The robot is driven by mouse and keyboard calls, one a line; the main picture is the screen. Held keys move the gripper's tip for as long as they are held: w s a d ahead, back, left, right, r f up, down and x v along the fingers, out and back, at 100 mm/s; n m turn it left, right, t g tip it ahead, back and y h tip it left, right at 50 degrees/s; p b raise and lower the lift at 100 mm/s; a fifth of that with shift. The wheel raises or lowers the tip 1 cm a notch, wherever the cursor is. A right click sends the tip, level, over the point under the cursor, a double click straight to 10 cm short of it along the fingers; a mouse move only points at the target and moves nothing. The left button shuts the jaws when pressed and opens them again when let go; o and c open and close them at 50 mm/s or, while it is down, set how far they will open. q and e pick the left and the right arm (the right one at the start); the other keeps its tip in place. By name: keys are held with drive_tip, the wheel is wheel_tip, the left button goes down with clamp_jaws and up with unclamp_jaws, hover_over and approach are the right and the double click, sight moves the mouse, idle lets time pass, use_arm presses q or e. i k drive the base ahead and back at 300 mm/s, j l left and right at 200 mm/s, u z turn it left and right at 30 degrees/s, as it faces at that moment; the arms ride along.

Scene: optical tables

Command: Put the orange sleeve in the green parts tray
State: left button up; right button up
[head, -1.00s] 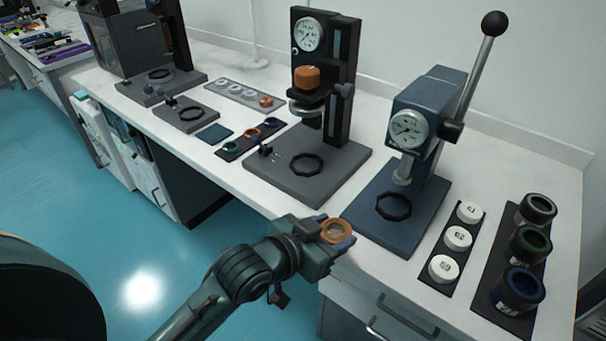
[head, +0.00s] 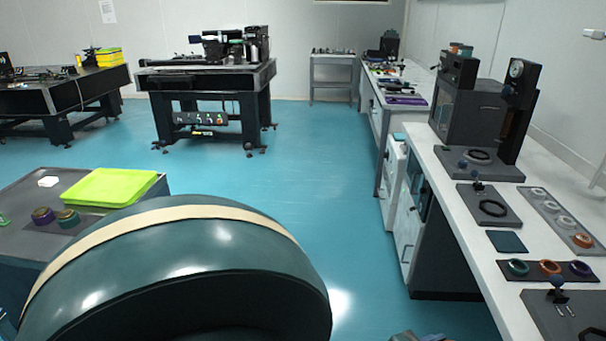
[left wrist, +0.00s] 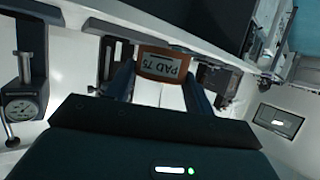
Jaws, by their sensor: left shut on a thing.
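In the left wrist view my left gripper (left wrist: 163,84) is shut on an orange sleeve (left wrist: 163,64). The sleeve has a pale label that reads upside down and sits between the two fingertips. In the head view only a small part of the gripper shows at the bottom edge. A bright yellow-green tray (head: 110,187) lies on a dark table at the left of the head view, and its visible floor looks empty. The held sleeve is far to the right of this tray. My right gripper is not in view.
Purple and teal ringed parts (head: 55,217) stand in front of the tray. The white bench (head: 455,225) at right holds presses, a mat with rings (head: 549,267) and a grey ring plate (head: 562,219). Open blue floor (head: 270,150) lies between the tables. Stacked yellow trays (head: 108,57) are far back.

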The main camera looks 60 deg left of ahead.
sight(111, 187)
drive_tip(key=j+u, duration=0.1)
drive_tip(key=u, duration=1.4)
drive_tip(key=i+u, duration=0.15)
drive_tip(key=u, duration=0.35)
drive_tip(key=i+u, duration=0.15)
drive_tip(key=u, duration=0.3)
drive_tip(key=i+u, duration=0.15)
drive_tip(key=u, duration=0.35)
drive_tip(key=i+l+u, duration=0.25)
drive_tip(key=u, duration=0.25)
drive_tip(key=i+l+u, duration=0.3)
drive_tip(key=u, duration=0.15)
drive_tip(key=i+l+u, duration=0.15)
drive_tip(key=l, duration=0.15)
drive_tip(key=i+l+u, duration=0.15)
drive_tip(key=l, duration=0.15)
drive_tip(key=l+u, duration=0.15)
drive_tip(key=l, duration=0.15)
drive_tip(key=i+l, duration=0.15)
drive_tip(key=l, duration=0.25)
drive_tip(key=i+l, duration=0.1)
drive_tip(key=l, duration=0.3)
drive_tip(key=i+l, duration=0.15)
drive_tip(key=l, duration=0.2)
drive_tip(key=i+l, duration=0.15)
drive_tip(key=l, duration=0.25)
drive_tip(key=u, duration=0.05)
